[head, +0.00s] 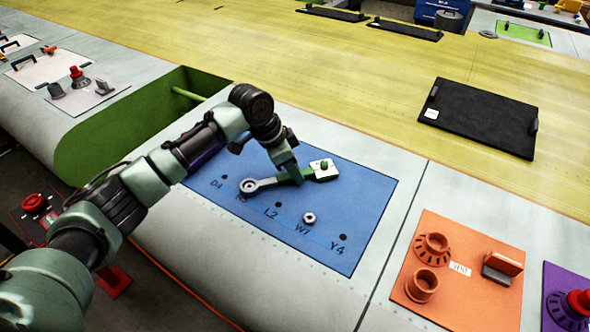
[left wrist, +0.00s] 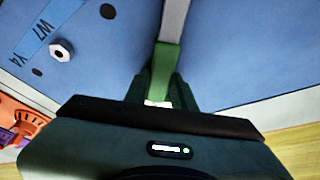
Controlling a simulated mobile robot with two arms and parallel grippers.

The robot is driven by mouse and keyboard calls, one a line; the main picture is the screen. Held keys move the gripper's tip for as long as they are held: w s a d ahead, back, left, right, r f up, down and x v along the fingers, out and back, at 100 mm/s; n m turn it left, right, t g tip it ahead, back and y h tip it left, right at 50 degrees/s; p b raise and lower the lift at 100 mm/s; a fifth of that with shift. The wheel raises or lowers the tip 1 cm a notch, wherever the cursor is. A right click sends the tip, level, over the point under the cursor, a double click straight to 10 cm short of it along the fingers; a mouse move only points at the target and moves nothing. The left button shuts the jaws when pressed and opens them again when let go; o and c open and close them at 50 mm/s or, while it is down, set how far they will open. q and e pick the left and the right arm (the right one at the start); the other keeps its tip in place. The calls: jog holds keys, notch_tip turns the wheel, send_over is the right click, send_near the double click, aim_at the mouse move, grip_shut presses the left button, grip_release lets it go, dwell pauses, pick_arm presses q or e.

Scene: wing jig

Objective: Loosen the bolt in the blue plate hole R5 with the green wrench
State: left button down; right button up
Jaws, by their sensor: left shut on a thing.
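The green wrench (head: 265,183) lies low over the blue plate (head: 345,193), with a grey shaft and ring end and a green handle. Its ring end (head: 249,187) is over the hole marked R5, whose label is partly covered. I cannot tell whether the ring is seated around the bolt, which is hidden. My left gripper (head: 292,180) is shut on the green handle. In the left wrist view the handle (left wrist: 162,72) runs between the fingers and the grey shaft leads away. My right gripper is not in view.
A hex bolt (head: 309,218) sits by W7. An orange panel (head: 457,268) with fittings is at right. A black panel (head: 483,117) lies on the yellow wing skin, which is otherwise mostly clear.

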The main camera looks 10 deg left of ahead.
pick_arm(q)
jog(key=shift+d+r, duration=0.1)
jog(key=shift+w+a+r+n+p, duration=0.3)
jog(key=shift+w+n+p, duration=0.2)
jog(key=shift+p, duration=0.25)
jog(key=shift+w+a+n+t+p, duration=0.3)
jog(key=shift+w+n+t+p, duration=0.1)
jog(key=shift+n, duration=0.1)
jog(key=shift+w+a+f, duration=0.1)
jog(key=shift+f, duration=0.05)
